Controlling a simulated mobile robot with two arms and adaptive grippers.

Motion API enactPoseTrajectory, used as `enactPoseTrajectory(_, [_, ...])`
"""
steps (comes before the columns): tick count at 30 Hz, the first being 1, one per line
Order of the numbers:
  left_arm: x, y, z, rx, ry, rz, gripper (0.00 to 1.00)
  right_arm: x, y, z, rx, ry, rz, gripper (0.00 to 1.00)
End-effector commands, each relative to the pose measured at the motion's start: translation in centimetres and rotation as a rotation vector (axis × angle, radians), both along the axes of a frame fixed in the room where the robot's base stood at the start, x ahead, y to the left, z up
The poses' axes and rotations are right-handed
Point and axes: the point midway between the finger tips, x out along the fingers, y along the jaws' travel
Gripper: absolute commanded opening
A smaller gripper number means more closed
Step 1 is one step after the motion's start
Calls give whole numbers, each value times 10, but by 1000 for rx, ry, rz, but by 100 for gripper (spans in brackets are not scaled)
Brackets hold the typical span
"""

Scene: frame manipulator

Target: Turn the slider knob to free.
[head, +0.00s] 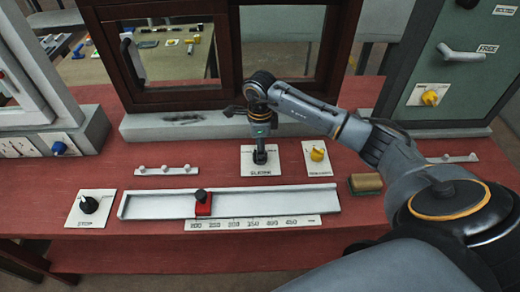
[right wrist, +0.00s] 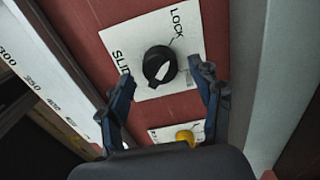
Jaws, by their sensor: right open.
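The slider knob (right wrist: 160,65) is round and black with a white pointer mark. It sits on a white plate (right wrist: 136,40) marked LOCK at one edge, with partly hidden "SLID" lettering at another; no "free" word is readable. The same plate shows in the head view (head: 246,160). My right gripper (right wrist: 165,82) is open, its two blue fingers spread to either side below the knob in the right wrist view, with a visible gap to it. In the head view my right gripper (head: 260,150) points down over the plate and hides much of it. My left gripper is out of view.
A yellow knob (head: 317,154) stands on a plate just right. In front lies a white rail (head: 150,206) with a red block (head: 203,205) and a scale (head: 250,223). A black knob (head: 89,205) is left, a sponge-like block (head: 365,184) right. A dark wooden frame (head: 180,98) rises behind.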

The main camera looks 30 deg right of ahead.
Motion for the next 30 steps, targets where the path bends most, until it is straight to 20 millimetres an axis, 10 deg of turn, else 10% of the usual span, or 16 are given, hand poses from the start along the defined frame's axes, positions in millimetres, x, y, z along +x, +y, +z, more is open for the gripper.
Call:
enactPoseTrajectory(15, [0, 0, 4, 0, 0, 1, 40, 0, 0, -22, 0, -1, 0, 65])
enactPoseTrajectory(24, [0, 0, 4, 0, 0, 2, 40, 0, 0, -21, 1, -1, -1, 10])
enactPoseTrajectory(30, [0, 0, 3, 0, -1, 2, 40, 0, 0, -22, 0, -1, -12, 10])
